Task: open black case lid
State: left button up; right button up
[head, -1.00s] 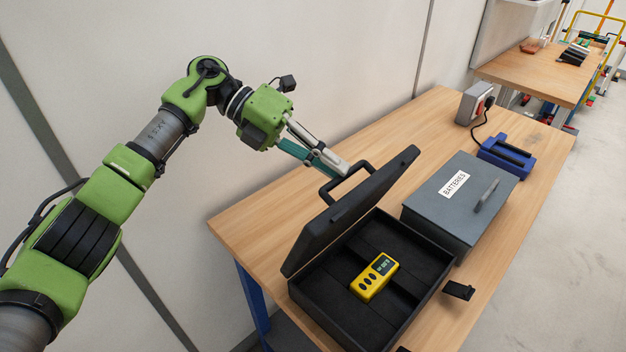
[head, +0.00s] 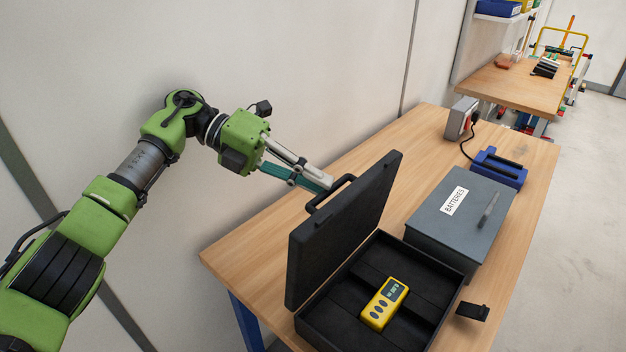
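The black case (head: 320,328) sits on the wooden bench with its lid (head: 345,230) raised, standing up from the left side of the base. The lid's dark inner face is in view. A black handle (head: 313,203) sticks out to the left of the lid. My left gripper (head: 328,186) reaches in from the left, its fingertips together at the handle's bar, and seems shut on it; the tips partly hide the contact. A yellow device (head: 385,303) with a small screen lies in the case base. My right gripper is not in view.
A grey box labelled BATTERIES (head: 430,228) stands close to the right of the case. A blue charger-like unit (head: 498,168) and a grey switch box (head: 461,117) are farther back. A black latch piece (head: 472,311) shows at the case's right. The bench (head: 240,255) is bare on the left.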

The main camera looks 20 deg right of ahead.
pick_arm(q)
jog(key=o, duration=0.3)
notch_tip(320, 180, down, 2)
jog(key=shift+a+f+y, duration=0.1)
jog(key=shift+y, duration=0.2)
jog(key=shift+o, duration=0.2)
jog(key=shift+w, duration=0.1)
jog(key=shift+d+r, duration=0.2)
jog(key=shift+r, duration=0.25)
notch_tip(320, 180, up, 10)
jog(key=shift+f, duration=0.15)
